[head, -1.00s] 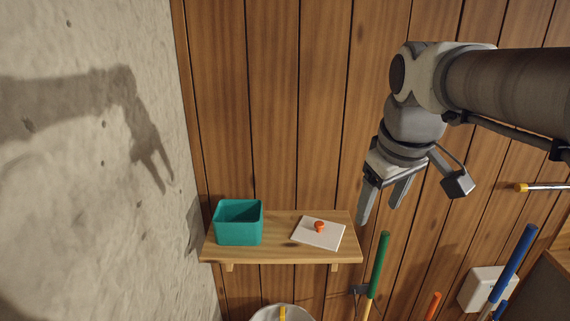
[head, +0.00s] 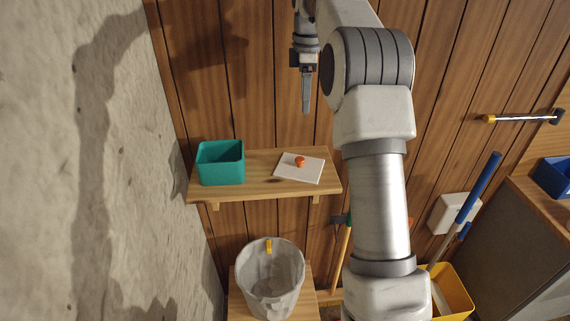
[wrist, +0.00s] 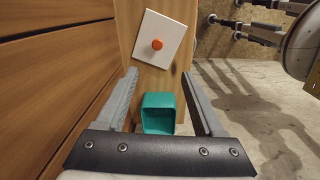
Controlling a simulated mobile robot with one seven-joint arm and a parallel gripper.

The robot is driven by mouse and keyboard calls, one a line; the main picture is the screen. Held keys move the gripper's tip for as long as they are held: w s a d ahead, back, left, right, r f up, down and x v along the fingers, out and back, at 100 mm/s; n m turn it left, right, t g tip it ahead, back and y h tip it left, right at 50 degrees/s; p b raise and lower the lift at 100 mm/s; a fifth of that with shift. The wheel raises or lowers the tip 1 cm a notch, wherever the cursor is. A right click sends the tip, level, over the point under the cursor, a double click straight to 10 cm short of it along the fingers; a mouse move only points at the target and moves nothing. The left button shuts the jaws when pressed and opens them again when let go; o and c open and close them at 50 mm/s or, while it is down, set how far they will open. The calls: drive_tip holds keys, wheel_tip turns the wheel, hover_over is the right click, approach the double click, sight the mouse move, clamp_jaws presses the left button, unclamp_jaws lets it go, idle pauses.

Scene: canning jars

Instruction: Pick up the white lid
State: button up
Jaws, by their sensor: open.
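The white lid (head: 290,172) is a flat square plate with an orange-red round knob (head: 300,161). It lies on the right part of a wooden wall shelf (head: 255,186). In the wrist view the lid (wrist: 168,30) is beyond the fingertips, near the top of the picture. My gripper (head: 306,108) is above the shelf in the head view, pointing down, fingers seen edge-on. In the wrist view my gripper (wrist: 160,72) has its two fingers wide apart with nothing between them touching.
A teal open box (head: 221,172) stands on the shelf left of the lid, and also shows between the fingers in the wrist view (wrist: 158,126). A grey bin (head: 270,285) stands below. A plank wall (head: 245,80) backs the shelf; a concrete wall (head: 50,180) is at left.

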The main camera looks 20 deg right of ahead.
wheel_tip(320, 180, down, 2)
drive_tip(key=w+n, duration=0.1)
drive_tip(key=w, duration=0.1)
drive_tip(key=b, duration=0.1)
hover_over(300, 159)
drive_tip(key=f, duration=1.2)
drive_tip(key=shift+w+d+f, duration=0.1)
drive_tip(key=shift+w+f, duration=0.1)
drive_tip(key=shift+w, duration=0.1)
drive_tip(key=shift+s+f, duration=0.2)
drive_tip(key=shift+f, duration=2.4)
clamp_jaws()
